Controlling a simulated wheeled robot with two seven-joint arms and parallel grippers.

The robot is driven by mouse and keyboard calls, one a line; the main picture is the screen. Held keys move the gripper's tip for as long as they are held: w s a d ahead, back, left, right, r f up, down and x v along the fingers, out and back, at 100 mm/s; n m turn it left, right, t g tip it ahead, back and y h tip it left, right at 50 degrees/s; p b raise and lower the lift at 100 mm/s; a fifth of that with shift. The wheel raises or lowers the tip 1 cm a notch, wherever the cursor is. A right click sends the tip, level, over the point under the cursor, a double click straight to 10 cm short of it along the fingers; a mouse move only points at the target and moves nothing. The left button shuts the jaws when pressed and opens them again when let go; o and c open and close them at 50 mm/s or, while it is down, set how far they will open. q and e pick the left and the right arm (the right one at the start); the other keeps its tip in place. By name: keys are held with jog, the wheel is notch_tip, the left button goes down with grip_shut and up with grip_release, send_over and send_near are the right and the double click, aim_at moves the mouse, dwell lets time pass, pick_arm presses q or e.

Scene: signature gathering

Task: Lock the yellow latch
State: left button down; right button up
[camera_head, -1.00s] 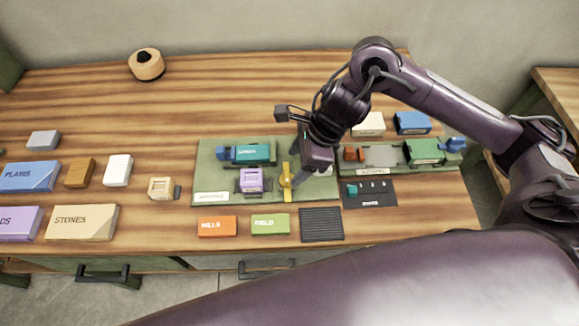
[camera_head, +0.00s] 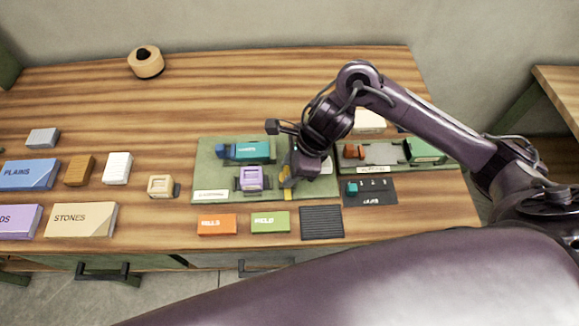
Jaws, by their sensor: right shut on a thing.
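The yellow latch (camera_head: 286,183) is on the right part of the green board (camera_head: 208,190), to the right of a purple block (camera_head: 251,178). My right gripper (camera_head: 289,176) is over the latch and shut on it. The gripper and wrist hide the latch's upper part, so I cannot tell its full angle. My left gripper is not in view.
A teal block (camera_head: 250,150) lies on the board behind the purple one. An orange block (camera_head: 217,224), a green block (camera_head: 270,222) and a dark ribbed pad (camera_head: 321,222) lie in front. A second board (camera_head: 438,164) with blocks is to the right.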

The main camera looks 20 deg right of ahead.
jog(key=shift+m, duration=0.3)
jog(key=shift+m+t+b, duration=0.5)
jog(key=shift+m+b, duration=0.05)
jog(key=shift+m, duration=0.35)
jog(key=shift+s+m+t+h, duration=0.1)
jog(key=shift+m+t+h, duration=0.2)
jog(key=shift+m, duration=0.6)
jog(key=m, duration=0.2)
jog(key=shift+a+r+m+t+h, duration=0.1)
jog(key=shift+r+m+t+h, duration=0.05)
jog(key=shift+m+t+h, duration=0.25)
jog(key=shift+r+m+h+p, duration=0.1)
jog(key=shift+m+h+p, duration=0.2)
jog(key=shift+m+p, duration=0.5)
jog(key=m+h+p, duration=0.1)
jog(key=m+p, duration=0.3)
jog(key=p, duration=0.1)
jog(key=m+t+h+p, duration=0.1)
jog(key=m+p, duration=0.1)
jog(key=m, duration=0.1)
jog(key=shift+s+a+r+h, duration=0.1)
jog(key=shift+a+h, duration=0.15)
jog(key=shift+h, duration=0.05)
jog(key=shift+f+m+h+p, duration=0.25)
jog(key=shift+m+h+p, duration=0.25)
jog(key=shift+m+p, duration=1)
